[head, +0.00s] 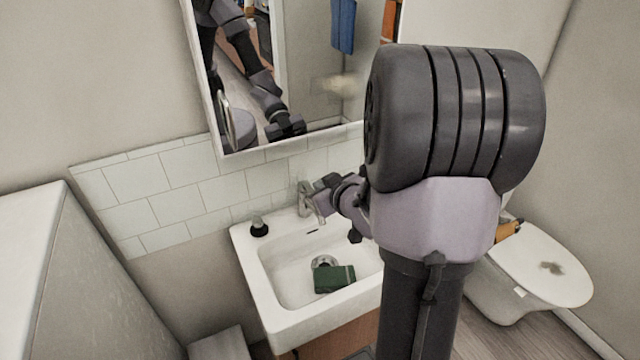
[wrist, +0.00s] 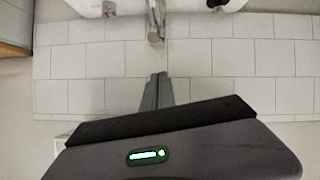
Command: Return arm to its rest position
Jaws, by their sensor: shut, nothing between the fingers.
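My arm fills the right half of the head view, its large dark joint standing in front of the sink. The end of my arm shows small beside the tap (head: 305,200) at the back of the sink, and its fingertips cannot be made out there. In the wrist view my gripper (wrist: 158,77) is shut and empty, its narrow grey fingers together in front of the white wall tiles. The tap (wrist: 155,30) shows beyond the fingertips, apart from them, with the sink edge at the top.
The white sink (head: 255,275) holds a green block (head: 335,279) near the drain. A dark-topped item (head: 259,228) stands on its back left corner. A mirror (head: 300,70) hangs above. A white cabinet (head: 40,270) is at left, a toilet (head: 535,265) at right.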

